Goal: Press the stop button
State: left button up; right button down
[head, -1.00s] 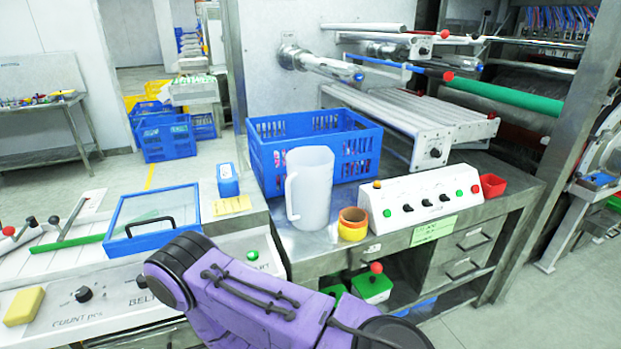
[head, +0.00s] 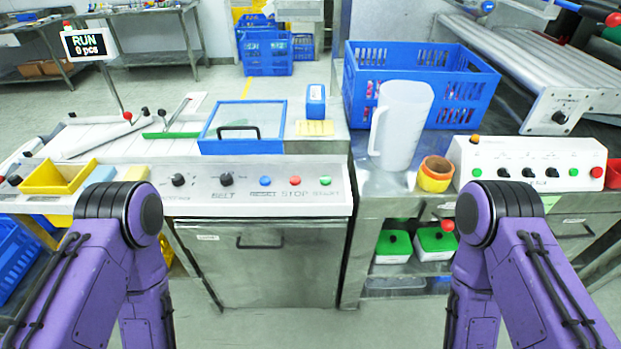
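The stop button is a small red button (head: 295,181) above the word STOP on the sloped front panel (head: 222,203) of the metal machine. A blue reset button (head: 265,181) sits to its left and a green start button (head: 325,181) to its right. A display (head: 87,43) at the upper left reads RUN and 0 pcs. My two purple arms come in at the lower left and lower right, both below and outside the button row. Neither gripper shows in the view. Nothing touches the buttons.
A white jug (head: 402,125) and an orange roll (head: 435,174) stand on the right counter before a blue crate (head: 415,82). A blue-framed lid (head: 243,127) lies behind the panel. A yellow bin (head: 59,177) is at left. The space before the stop button is clear.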

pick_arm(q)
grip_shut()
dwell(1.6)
